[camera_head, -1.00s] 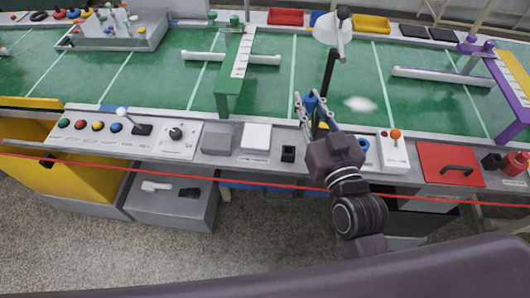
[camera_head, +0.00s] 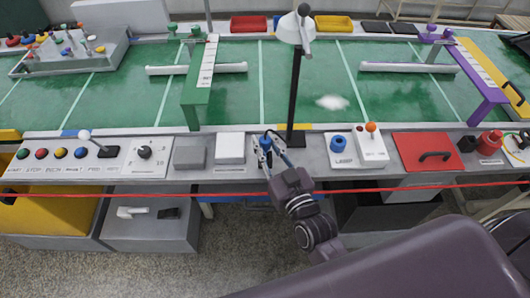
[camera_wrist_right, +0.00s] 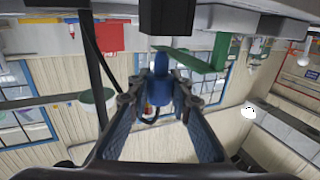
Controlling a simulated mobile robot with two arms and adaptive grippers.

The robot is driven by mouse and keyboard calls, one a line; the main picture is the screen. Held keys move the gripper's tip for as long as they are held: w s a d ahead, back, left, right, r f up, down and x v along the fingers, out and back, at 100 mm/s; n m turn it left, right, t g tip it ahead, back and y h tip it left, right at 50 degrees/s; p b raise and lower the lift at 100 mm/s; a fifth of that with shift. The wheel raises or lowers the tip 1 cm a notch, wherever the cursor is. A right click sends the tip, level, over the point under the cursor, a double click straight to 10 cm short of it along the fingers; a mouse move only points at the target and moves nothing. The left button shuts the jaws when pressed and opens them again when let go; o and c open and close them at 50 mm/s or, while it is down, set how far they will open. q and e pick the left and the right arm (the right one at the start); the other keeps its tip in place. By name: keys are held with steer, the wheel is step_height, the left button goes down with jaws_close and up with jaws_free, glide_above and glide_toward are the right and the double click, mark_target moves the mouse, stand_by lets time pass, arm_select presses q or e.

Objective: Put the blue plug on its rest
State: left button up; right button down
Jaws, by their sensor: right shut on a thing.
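My right gripper (camera_head: 266,146) is shut on the blue plug (camera_head: 265,142) at the front panel, left of the lamp's black post. In the right wrist view the plug (camera_wrist_right: 160,88) is between the two fingers (camera_wrist_right: 158,102), its narrow end towards a black block (camera_wrist_right: 168,18). A gap shows between plug and block there. In the head view the gripper covers the place where this small black block stands, right of a white box. I cannot tell for sure whether this block is the rest. My left gripper is not in view.
A white box (camera_head: 231,147) is just left of the gripper. The lamp's black post (camera_head: 295,85) rises close on the right.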

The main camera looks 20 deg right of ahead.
steer(key=shift+f, duration=1.95)
steer(key=shift+f+b, duration=0.1)
steer(key=shift+b, duration=0.25)
steer(key=c, duration=1.8)
jaws_free()
steer(key=shift+f, duration=0.1)
steer(key=shift+o, duration=0.2)
steer(key=shift+r, duration=0.35)
steer(key=s+d+p, duration=0.1)
steer(key=s+p, duration=0.2)
steer(key=s, duration=0.9)
steer(key=shift+d+f, duration=0.15)
